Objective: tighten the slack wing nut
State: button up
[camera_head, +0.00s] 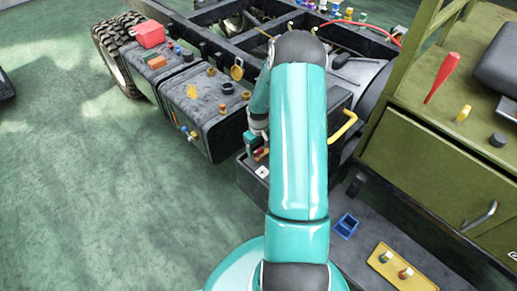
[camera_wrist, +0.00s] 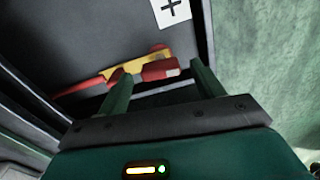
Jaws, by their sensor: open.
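My gripper (camera_wrist: 160,72) is open in the wrist view, with its two green fingers reaching towards a red and yellow fitting on the face of a black box (camera_wrist: 65,35). In the head view my gripper (camera_head: 254,142) is small and partly behind my arm, beside the red part (camera_head: 261,154) on the box. Any slackness is not visible.
A plus label (camera_wrist: 172,10) marks the box. A black tank (camera_head: 205,110) stands left of it, with a yellow handle (camera_head: 343,127) to the right. A green cabinet (camera_head: 425,165) stands at right.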

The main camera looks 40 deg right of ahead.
jog(key=shift+f, duration=0.55)
jog(key=shift+c, duration=0.5)
jog(key=c, duration=0.9)
